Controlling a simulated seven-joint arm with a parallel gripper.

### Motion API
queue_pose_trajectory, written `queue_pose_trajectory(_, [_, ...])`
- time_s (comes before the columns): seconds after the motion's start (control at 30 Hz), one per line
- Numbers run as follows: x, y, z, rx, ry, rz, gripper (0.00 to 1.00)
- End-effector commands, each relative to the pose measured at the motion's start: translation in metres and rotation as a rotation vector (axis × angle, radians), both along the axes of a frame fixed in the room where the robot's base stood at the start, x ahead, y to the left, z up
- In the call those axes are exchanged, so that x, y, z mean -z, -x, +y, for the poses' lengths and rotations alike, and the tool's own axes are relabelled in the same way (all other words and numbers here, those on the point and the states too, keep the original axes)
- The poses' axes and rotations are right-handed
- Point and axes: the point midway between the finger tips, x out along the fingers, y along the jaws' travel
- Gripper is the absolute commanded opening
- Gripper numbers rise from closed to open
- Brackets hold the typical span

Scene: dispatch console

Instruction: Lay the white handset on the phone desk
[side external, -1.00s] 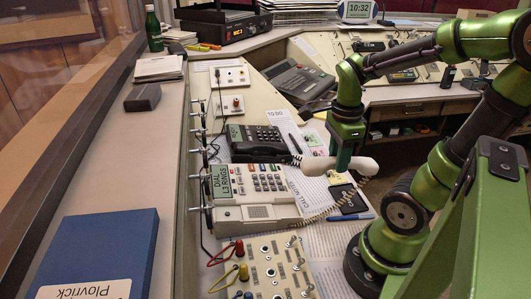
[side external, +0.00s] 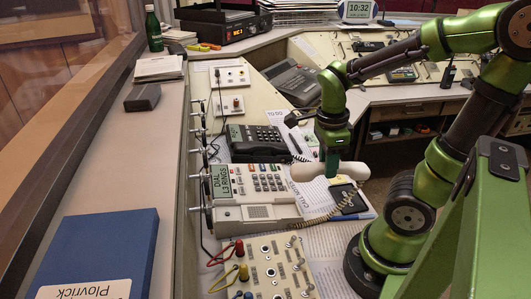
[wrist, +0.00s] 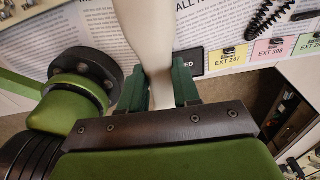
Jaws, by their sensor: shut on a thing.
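The white handset (side external: 305,172) is in my gripper (side external: 332,172), gripped around its middle, and lies roughly level across the side external view. In the wrist view my gripper's two green fingers (wrist: 159,92) close on the white handset (wrist: 143,35) from both sides. The handset is right of the white phone with a display (side external: 250,195), apart from its keypad. A coiled cord (side external: 318,219) hangs between phone and handset side. The desk (side external: 330,240) with printed sheets is below; I cannot tell how large the gap is.
A black phone (side external: 258,142) stands behind the white phone. A panel with coloured plugs (side external: 265,270) is in front. Coloured extension notes (wrist: 270,50) show in the wrist view.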

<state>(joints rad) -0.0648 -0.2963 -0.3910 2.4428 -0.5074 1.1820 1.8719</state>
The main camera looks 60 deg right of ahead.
Motion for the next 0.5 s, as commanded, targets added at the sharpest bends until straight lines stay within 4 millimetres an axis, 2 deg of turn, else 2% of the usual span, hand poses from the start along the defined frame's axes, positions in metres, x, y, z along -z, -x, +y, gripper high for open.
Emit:
queue_pose_trajectory(0.03, [0.009, -0.005, 0.003, 0.06, 0.004, 0.011, 0.0])
queue_pose_trajectory(0.2, [0.027, -0.019, -0.001, 0.366, 0.016, 0.023, 0.0])
queue_pose_trajectory(0.5, [0.04, -0.04, -0.021, 0.855, 0.027, 0.046, 0.0])
